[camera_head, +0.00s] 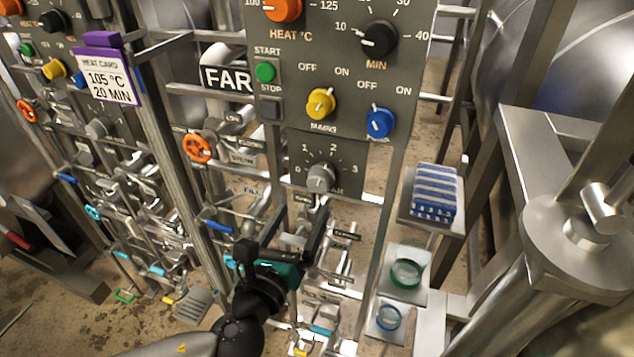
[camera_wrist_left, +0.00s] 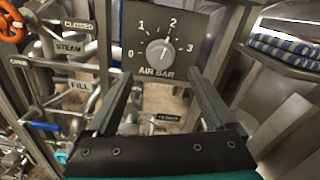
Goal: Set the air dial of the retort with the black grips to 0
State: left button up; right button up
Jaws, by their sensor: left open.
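The air dial (camera_head: 320,177) is a grey knob on a dark panel marked 0 to 3, low on the near control panel. In the left wrist view the same air dial (camera_wrist_left: 160,52) has the label AIR BAR below it. Its mark seems to point up near 2, though it is small. My left gripper (camera_head: 298,217) is open below the dial. In the left wrist view its fingers (camera_wrist_left: 160,78) reach up toward the knob from either side, with nothing between them. I cannot make out any black grips. My right gripper is not in view.
Above the dial are a yellow MAINS knob (camera_head: 321,104), a blue knob (camera_head: 380,122) and a black MIN knob (camera_head: 379,40). An orange handwheel (camera_head: 198,148) and pipes stand left. A striped blue stack (camera_head: 434,192) and a green ring (camera_head: 406,273) sit right.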

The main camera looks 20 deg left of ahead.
aim_at(316, 185)
pick_arm(q)
jog(key=w, duration=0.8)
jog(key=shift+w+d, duration=0.2)
jog(key=shift+w, duration=0.15)
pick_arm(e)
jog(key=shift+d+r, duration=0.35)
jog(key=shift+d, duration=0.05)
pick_arm(q)
jog(key=shift+c, duration=0.2)
jog(key=c, duration=1.3)
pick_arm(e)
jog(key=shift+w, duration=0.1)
